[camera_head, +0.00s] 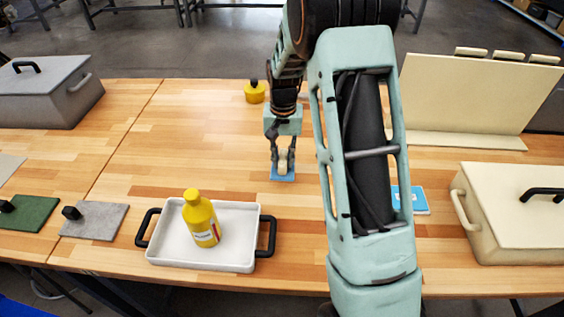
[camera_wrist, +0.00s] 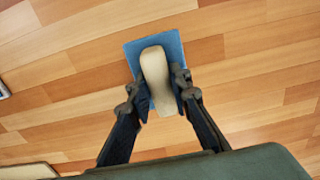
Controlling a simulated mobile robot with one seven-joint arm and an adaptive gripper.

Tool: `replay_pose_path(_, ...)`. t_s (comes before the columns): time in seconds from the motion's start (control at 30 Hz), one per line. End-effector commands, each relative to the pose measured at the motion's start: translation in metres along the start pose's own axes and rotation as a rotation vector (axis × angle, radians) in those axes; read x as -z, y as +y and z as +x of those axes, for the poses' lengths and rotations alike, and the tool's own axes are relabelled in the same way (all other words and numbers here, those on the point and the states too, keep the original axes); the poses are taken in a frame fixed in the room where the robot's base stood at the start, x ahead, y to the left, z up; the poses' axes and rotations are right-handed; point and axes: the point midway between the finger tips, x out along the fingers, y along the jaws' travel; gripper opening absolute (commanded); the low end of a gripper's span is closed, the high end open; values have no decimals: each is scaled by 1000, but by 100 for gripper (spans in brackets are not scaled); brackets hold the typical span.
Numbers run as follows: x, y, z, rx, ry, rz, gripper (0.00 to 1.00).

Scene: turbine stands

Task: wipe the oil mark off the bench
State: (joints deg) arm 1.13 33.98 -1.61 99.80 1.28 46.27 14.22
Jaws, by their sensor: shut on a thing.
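My gripper (camera_head: 283,158) is shut on the cream handle (camera_wrist: 155,70) of a wiping block with a flat blue pad (camera_wrist: 134,50). The block is over the middle of the wooden bench (camera_head: 210,130), and the pad looks flat on or very near the wood; I cannot tell whether it touches. In the wrist view my gripper (camera_wrist: 160,92) has one finger on each side of the handle. I see no oil mark on the visible wood; the block and my arm hide part of the bench.
A white tray (camera_head: 165,250) with black handles holds a yellow bottle (camera_head: 201,220) at the front. A yellow pot (camera_head: 255,92) stands behind my gripper. A blue item (camera_head: 412,199) lies partly behind my arm. Grey box (camera_head: 45,92) left, cream box (camera_head: 515,205) right. Bench centre-left is clear.

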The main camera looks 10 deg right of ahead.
Motion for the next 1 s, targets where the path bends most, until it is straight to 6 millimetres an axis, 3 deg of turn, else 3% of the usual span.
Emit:
replay_pose_path(0.4, 0, 3, -39, 0, 1, -1, 0)
replay_pose_path(1.0, 0, 3, -42, 0, 0, -1, 0)
